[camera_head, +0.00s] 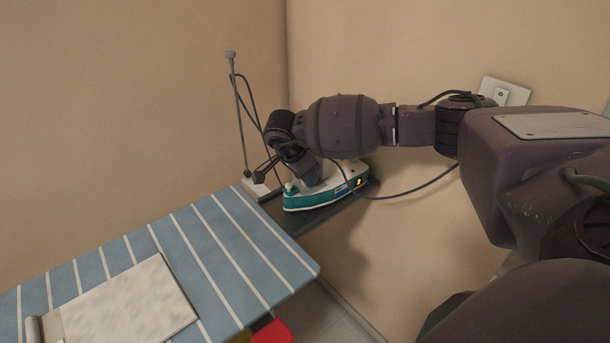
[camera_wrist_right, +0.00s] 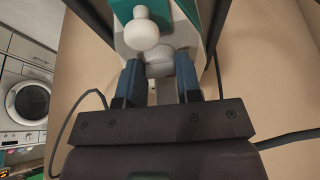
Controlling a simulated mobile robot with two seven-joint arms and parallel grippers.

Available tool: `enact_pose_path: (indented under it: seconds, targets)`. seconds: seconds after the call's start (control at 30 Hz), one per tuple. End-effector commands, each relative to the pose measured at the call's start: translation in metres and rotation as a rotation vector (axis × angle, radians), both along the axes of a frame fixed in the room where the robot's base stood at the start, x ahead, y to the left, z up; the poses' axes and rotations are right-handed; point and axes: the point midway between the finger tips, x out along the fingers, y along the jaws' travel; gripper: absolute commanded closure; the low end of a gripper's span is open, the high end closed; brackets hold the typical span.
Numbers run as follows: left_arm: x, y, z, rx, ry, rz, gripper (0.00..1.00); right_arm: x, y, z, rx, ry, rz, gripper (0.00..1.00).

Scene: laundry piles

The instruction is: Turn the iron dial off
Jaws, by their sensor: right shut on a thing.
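The white and teal iron (camera_head: 310,201) rests on a dark stand at the far right end of the ironing board. A small yellow light shows on its side. My right gripper (camera_head: 296,178) reaches down onto the iron from above. In the right wrist view my right gripper (camera_wrist_right: 158,80) has its two blue-padded fingers on either side of a white dial (camera_wrist_right: 160,63) on the iron. It is shut on the dial. A rounded white knob (camera_wrist_right: 141,35) stands just beyond the fingers. The dial's setting cannot be read. My left gripper is not in view.
The blue striped ironing board (camera_head: 225,250) carries a pale folded cloth (camera_head: 130,305). A thin cord-holder rod (camera_head: 241,120) stands behind the iron, and the cord hangs near my right arm. A wall switch (camera_head: 505,92) is behind the arm. A washing machine (camera_wrist_right: 22,105) shows at left.

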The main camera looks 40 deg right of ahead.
Motion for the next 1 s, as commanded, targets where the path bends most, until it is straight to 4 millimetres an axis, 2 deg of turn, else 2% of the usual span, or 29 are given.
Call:
enact_pose_path:
  seconds: [0.47,0.5,0.63,0.67,1.0]
  targets:
    - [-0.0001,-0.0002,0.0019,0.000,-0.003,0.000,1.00,0.0001,0.0001,0.0004,0.001,-0.001,0.021,0.92]
    - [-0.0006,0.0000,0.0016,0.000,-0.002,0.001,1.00,0.0001,0.0001,0.0004,0.000,-0.001,0.021,0.65]
    - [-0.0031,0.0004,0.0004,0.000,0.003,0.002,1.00,0.0001,0.0001,0.0003,0.000,0.000,0.021,0.45]
    - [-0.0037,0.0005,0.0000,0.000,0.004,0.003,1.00,0.0001,0.0001,0.0003,0.000,0.000,0.020,0.42]
    - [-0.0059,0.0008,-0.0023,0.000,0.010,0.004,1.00,0.0003,0.0013,0.0035,0.000,-0.001,0.020,0.42]
